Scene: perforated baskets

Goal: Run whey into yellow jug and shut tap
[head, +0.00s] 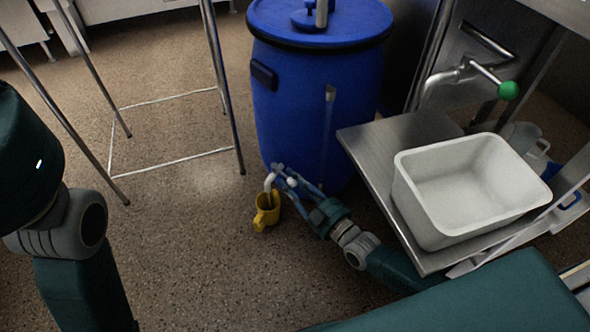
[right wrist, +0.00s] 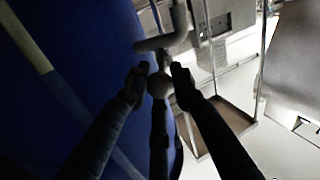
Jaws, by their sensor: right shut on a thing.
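The blue barrel (head: 310,95) stands on the floor with a tap (head: 269,182) low on its front. The yellow jug (head: 266,212) is on the floor under the tap's spout. Its inside is too small to read, and I cannot tell whether whey runs. My right gripper (head: 284,177) is at the tap, beside and above the jug. In the right wrist view my gripper (right wrist: 158,82) is shut on the pale round knob of the tap handle (right wrist: 158,88). My left arm shows at the left of the head view, but its gripper is out of sight.
A steel table (head: 370,150) with a white tub (head: 420,213) stands to the right of the barrel. A steel tap with a green knob (head: 508,90) is behind the tub. A metal frame (head: 170,155) stands at left. The floor around the jug is clear.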

